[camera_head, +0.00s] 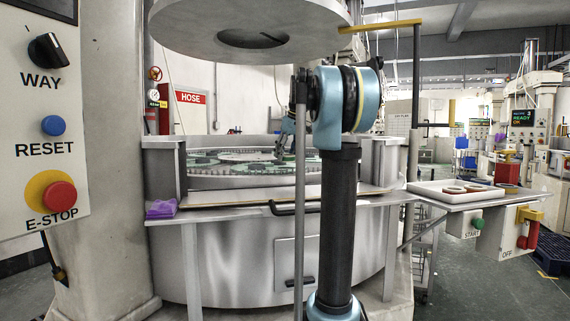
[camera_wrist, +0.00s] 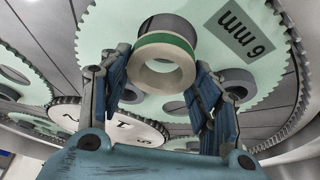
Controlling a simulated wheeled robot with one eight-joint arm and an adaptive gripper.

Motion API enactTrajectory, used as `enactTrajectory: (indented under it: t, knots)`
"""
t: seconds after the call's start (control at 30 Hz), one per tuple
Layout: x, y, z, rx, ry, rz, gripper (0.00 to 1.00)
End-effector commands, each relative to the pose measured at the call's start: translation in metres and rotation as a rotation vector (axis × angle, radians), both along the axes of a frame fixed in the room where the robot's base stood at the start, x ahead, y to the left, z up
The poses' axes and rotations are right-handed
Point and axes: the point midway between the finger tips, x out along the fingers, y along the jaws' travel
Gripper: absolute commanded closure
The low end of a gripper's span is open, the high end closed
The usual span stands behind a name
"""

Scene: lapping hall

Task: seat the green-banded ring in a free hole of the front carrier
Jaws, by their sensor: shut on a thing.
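The green-banded ring (camera_wrist: 163,41), cream-coloured, is held between the two fingers of my gripper (camera_wrist: 160,65) in the wrist view. The front carrier (camera_wrist: 115,25) is a pale green toothed disc marked "6 mm" beyond the ring. A dark round opening (camera_wrist: 180,22) of the carrier shows just past the ring's upper edge, partly covered by it. A grey ring (camera_wrist: 238,77) sits in the carrier to the right. Whether the green-banded ring touches the carrier cannot be told. In the head view my gripper (camera_head: 281,151) is low over the machine's plate; the ring is too small to make out there.
More carriers (camera_wrist: 22,45) lie to the left, around a pale centre disc (camera_wrist: 118,128) with letters. In the head view a large round upper plate (camera_head: 190,30) hangs above. A steel wall rings the machine (camera_head: 230,240). A white tray (camera_head: 430,189) with rings stands at right.

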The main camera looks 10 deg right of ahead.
Motion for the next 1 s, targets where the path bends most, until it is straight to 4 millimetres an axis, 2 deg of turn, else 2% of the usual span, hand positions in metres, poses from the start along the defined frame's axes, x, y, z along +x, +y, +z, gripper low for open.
enactTrajectory:
  t: [0.2,0.4,0.8,1.0]
  knots:
    - [0.0,0.0,0.039,0.001,0.0,0.0,0.83]
    - [0.0,0.0,0.059,0.0,0.003,0.009,0.83]
    - [0.003,0.001,0.041,-0.016,0.065,0.262,0.83]
    - [0.003,0.002,0.039,-0.015,0.068,0.286,0.83]
